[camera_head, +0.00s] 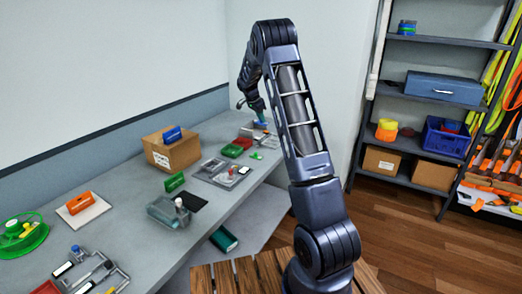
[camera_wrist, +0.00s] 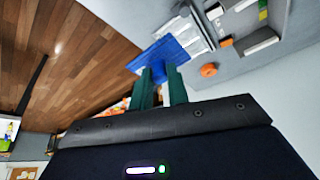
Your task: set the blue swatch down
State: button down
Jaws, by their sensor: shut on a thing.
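The blue swatch (camera_wrist: 158,54) is a flat, ribbed blue piece in the wrist view, between and beyond the green fingertips. My gripper (camera_wrist: 160,74) is shut on it. In the head view my gripper (camera_head: 258,109) is at the far end of the grey bench, pointing down. The swatch shows there only as a small blue patch (camera_head: 261,124) just below the fingers. I cannot tell whether it touches the bench top.
A shelf rack (camera_head: 402,144) stands at the right. My arm hides part of the bench's far end.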

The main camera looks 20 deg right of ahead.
notch_tip(320, 180, down, 18)
jog(key=shift+r, duration=0.2)
dwell(0.4)
jog(key=shift+f, duration=0.1)
jog(key=c, duration=1.4)
grip_release()
jog(key=shift+o, duration=0.2)
